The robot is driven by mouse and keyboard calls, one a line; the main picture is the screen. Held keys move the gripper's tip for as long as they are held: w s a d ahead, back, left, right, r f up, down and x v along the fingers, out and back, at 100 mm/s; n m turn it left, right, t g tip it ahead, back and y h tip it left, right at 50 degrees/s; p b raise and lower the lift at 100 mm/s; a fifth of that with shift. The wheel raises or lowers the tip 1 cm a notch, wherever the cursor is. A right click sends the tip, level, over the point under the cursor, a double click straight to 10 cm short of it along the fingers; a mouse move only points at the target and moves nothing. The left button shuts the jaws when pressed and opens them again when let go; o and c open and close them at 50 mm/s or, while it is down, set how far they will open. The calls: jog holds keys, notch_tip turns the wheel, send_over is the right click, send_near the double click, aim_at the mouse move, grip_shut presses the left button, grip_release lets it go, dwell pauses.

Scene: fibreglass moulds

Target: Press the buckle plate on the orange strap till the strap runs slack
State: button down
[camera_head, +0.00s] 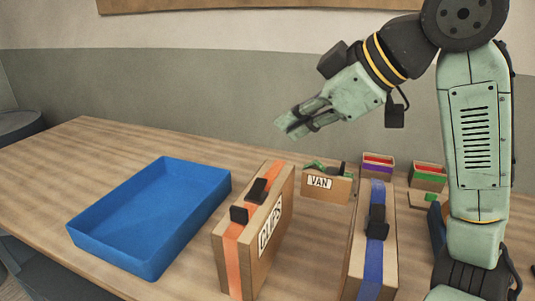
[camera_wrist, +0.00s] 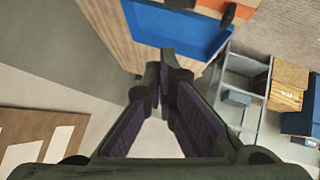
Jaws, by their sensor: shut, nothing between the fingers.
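The orange strap (camera_head: 233,247) runs over the top and down the end of an upright wooden box (camera_head: 261,230), whose label seems to read CLIPS. Its dark buckle (camera_head: 258,191) sits on the top, with a second dark piece (camera_head: 239,214) standing up nearer the front. I cannot tell how tight the strap is. My gripper (camera_head: 288,126) is shut and empty, in the air above and behind the box, apart from the buckle. In the wrist view my gripper's fingertips (camera_wrist: 167,56) meet, and a bit of orange (camera_wrist: 241,10) shows at the top edge.
A blue tray (camera_head: 84,236) stands left of the box. A second box with a blue strap (camera_head: 375,247) and dark buckle stands to the right. Behind are a small VAN box (camera_head: 328,194) and open bins (camera_head: 429,173). The wrist view shows a shelf (camera_wrist: 240,72) beside the table.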

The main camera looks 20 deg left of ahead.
jog(key=shift+s+r, duration=0.1)
jog(key=shift+s, duration=0.1)
jog(key=shift+a, duration=0.1)
jog(key=p, duration=0.3)
send_over(261, 181)
jog(key=s, duration=0.1)
notch_tip(261, 181, down, 7)
jog(key=shift+s+r, duration=0.1)
jog(key=shift+w+f, duration=0.25)
jog(key=shift+f, duration=0.35)
jog(key=shift+w+f, duration=0.2)
jog(key=shift+f, duration=0.4)
jog(key=shift+w+f, duration=0.2)
jog(key=shift+f, duration=0.55)
